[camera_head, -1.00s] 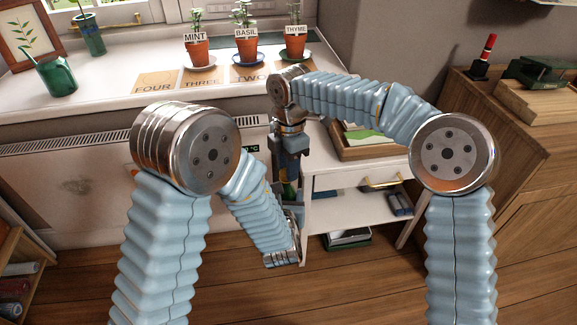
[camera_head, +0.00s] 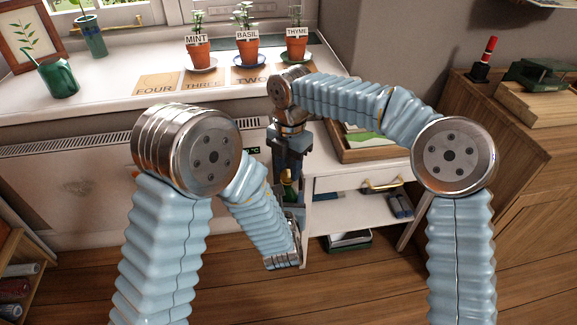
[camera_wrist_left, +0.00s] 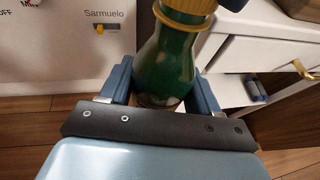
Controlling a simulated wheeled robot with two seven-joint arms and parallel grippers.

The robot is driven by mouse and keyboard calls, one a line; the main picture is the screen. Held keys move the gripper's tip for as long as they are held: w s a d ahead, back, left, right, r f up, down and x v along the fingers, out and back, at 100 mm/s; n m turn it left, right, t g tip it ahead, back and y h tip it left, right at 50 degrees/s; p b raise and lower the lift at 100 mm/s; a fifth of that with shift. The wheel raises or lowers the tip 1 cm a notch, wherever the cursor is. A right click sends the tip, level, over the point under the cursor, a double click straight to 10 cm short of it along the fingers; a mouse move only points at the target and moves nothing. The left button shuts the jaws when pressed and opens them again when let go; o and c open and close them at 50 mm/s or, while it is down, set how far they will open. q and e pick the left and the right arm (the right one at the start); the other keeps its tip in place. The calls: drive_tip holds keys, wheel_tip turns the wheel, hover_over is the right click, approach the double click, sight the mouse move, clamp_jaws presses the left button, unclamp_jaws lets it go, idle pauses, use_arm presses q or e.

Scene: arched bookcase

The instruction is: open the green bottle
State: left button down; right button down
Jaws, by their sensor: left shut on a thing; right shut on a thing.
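The green bottle (camera_wrist_left: 168,62) stands between the fingers of my left gripper (camera_wrist_left: 160,86), which is shut on its body. It has a gold band around its neck and a brown-gold top part. In the head view the bottle's green and gold neck (camera_head: 289,188) shows above my left gripper (camera_head: 291,215). My right gripper (camera_head: 289,163) points down just above the neck and is shut on what appears to be the bottle's cap. The cap itself is hidden by the fingers. A dark blue finger also shows at the top right of the left wrist view.
A white side table (camera_head: 335,184) with a gold-handled drawer stands close to the right of the bottle. A wooden tray (camera_head: 350,154) lies on it. The white counter (camera_head: 110,98) behind holds potted herbs (camera_head: 246,50). A wooden cabinet (camera_head: 520,170) stands at right.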

sight(289, 171)
use_arm(q)
drive_tip(key=shift+s, duration=0.1)
use_arm(e)
drive_tip(key=shift+w+r, duration=0.1)
drive_tip(key=shift+r, duration=0.95)
drive_tip(key=shift+w+r, duration=0.1)
drive_tip(key=shift+r, duration=1.95)
drive_tip(key=shift+f, duration=0.1)
